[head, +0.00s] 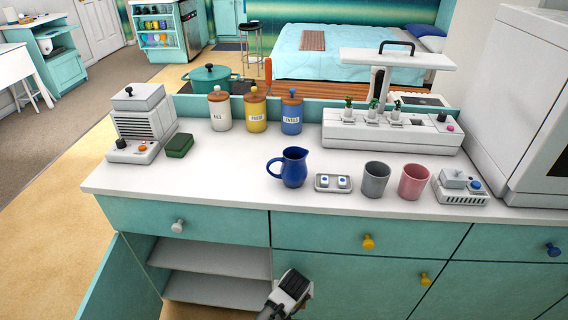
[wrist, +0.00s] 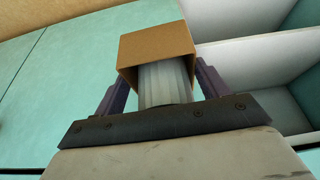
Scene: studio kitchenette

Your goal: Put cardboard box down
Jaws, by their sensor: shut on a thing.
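The brown cardboard box (wrist: 157,45) is in the wrist view, between the two dark fingers of my gripper (wrist: 160,82), which is shut on it. The box's open end faces the wrist camera. A pale ribbed cylinder (wrist: 165,82) shows at that open end; I cannot tell whether it is inside the box. In the head view my wrist (head: 290,288) is low in front of the teal cabinet, right of the open compartment. The box and the fingertips cannot be made out there.
The open lower compartment has white shelves (head: 210,260), with its door (head: 118,282) swung out left. The shelves (wrist: 255,62) are right of the box in the wrist view. The white counter (head: 225,178) holds a blue pitcher (head: 291,168), grey cup (head: 376,180) and pink cup (head: 414,182).

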